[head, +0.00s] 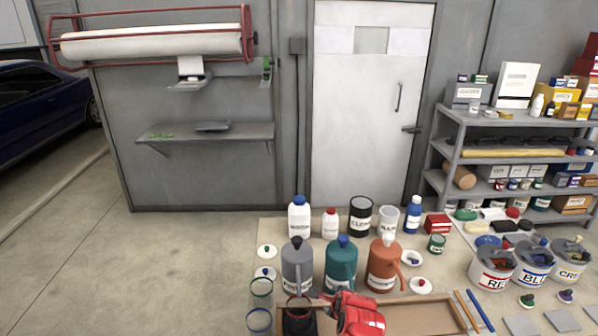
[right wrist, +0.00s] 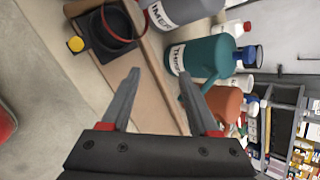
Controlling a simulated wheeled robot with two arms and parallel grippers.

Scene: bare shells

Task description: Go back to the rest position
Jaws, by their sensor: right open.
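My right gripper (right wrist: 165,105) is in the right wrist view, with its two grey fingers spread apart and nothing between them. Beyond the fingers are a bare wooden surface (right wrist: 150,80) and the teal jug (right wrist: 195,55). In the head view, a red shape at the bottom centre, in front of the jugs, looks like part of my right arm; its fingertips are not clear there. My left gripper is in neither view.
Grey (head: 297,268), teal (head: 341,265) and orange (head: 383,268) jugs stand close behind the wooden tray (head: 425,318). Labelled buckets (head: 492,268) and shelves (head: 510,150) are at right. The floor at left (head: 110,270) is clear.

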